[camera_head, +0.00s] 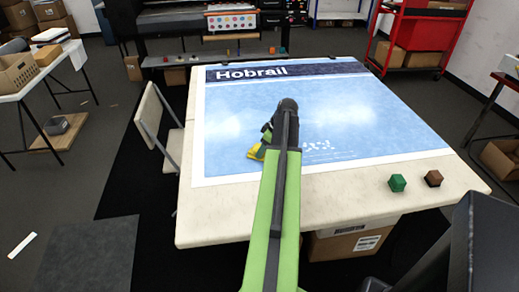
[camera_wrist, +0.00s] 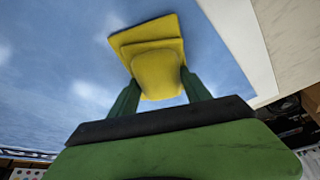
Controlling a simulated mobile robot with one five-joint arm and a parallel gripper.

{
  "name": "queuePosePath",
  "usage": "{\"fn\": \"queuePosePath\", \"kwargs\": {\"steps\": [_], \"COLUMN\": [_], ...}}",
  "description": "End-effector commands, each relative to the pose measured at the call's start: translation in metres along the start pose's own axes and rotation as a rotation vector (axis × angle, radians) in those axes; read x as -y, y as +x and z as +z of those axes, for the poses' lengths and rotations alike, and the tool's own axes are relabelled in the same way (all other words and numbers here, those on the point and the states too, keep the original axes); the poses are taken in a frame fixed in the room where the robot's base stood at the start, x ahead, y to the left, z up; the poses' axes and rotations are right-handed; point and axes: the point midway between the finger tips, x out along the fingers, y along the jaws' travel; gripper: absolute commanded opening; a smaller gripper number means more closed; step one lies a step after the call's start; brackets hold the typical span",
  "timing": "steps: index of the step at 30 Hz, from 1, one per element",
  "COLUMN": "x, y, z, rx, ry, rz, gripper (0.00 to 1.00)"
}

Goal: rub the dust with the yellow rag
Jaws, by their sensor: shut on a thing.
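My gripper (camera_wrist: 158,92) is shut on the yellow rag (camera_wrist: 152,45), with its green fingers on either side of the rag in the wrist view. In the head view a bit of the yellow rag (camera_head: 256,152) shows at the left of my arm's end, low over the blue printed sheet (camera_head: 235,120). I cannot tell whether the rag touches the sheet. Small whitish specks, likely the dust (camera_head: 318,146), lie on the sheet just right of my arm. My arm hides part of the sheet and most of the gripper in the head view.
A folding chair (camera_head: 158,125) stands at the left edge. The sheet's right half is clear.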

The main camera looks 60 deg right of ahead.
Motion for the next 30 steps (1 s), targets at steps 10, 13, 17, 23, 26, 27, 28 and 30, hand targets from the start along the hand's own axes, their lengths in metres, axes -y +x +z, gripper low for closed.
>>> {"fn": "queuePosePath", "kwargs": {"steps": [10, 13, 17, 23, 26, 27, 28, 30], "x": [-0.011, -0.011, -0.009, 0.002, 0.008, 0.009, 0.01, 0.01], "y": [-0.006, -0.007, -0.005, 0.003, 0.007, 0.008, 0.008, 0.008], "z": [0.015, 0.015, 0.012, -0.001, -0.009, -0.01, -0.011, -0.012], "rx": [0.001, 0.001, 0.0, 0.0, 0.0, 0.0, 0.0, 0.0], "ry": [-0.001, -0.001, -0.002, -0.002, -0.003, -0.003, -0.003, -0.002], "rz": [0.001, 0.001, 0.0, -0.001, -0.002, -0.001, -0.001, -0.001], "gripper": [0.23, 0.23, 0.23, 0.23, 0.23, 0.23, 0.23, 0.23]}}
